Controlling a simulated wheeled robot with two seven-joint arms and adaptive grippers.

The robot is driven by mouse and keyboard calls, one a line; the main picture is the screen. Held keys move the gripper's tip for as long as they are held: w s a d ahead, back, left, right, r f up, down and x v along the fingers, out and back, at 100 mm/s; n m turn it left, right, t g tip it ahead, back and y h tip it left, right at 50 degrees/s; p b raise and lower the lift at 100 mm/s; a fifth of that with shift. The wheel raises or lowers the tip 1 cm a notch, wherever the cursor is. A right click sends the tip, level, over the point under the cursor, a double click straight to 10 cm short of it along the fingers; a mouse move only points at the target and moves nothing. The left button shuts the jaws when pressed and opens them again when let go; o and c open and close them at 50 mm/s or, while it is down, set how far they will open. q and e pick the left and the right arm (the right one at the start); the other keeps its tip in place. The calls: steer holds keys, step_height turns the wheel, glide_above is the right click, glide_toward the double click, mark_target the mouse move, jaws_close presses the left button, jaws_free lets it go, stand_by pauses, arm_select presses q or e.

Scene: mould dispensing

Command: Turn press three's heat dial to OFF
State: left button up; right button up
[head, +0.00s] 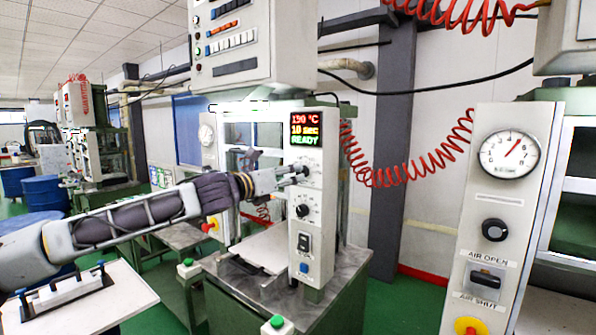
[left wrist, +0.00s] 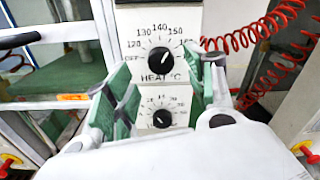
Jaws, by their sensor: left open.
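Press three's front panel (head: 310,215) stands mid-view in the head view, with a lit display (head: 305,130) showing a temperature, 10 sec and READY. In the left wrist view the black heat dial (left wrist: 160,61) sits above the words HEAT °C, with OFF at its left and numbers around it. A second, smaller dial (left wrist: 162,118) is below. My left gripper (head: 297,172) is at the upper dial, largely hiding it in the head view. Its green-padded fingers (left wrist: 160,78) are open, one on each side of the dial. Contact cannot be told. My right gripper is not in view.
A red coiled hose (head: 400,178) hangs to the right. Another press panel with a gauge (head: 508,153) stands at the right. A white table (head: 95,305) with a black-handled piece is at lower left.

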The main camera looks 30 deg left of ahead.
mark_target(300, 172)
arm_select(q)
steer(key=shift+w+d+p, duration=0.2)
steer(key=shift+w+p, duration=0.25)
steer(key=shift+w, duration=0.7)
steer(key=shift+w+d+p, duration=0.1)
steer(key=shift+w+p, duration=0.3)
steer(key=shift+w, duration=0.9)
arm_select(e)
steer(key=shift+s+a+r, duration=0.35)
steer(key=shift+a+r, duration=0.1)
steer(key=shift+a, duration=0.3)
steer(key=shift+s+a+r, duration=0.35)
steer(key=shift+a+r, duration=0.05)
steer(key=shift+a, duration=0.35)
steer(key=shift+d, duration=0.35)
arm_select(q)
steer(key=c, duration=1)
steer(key=shift+c, duration=0.2)
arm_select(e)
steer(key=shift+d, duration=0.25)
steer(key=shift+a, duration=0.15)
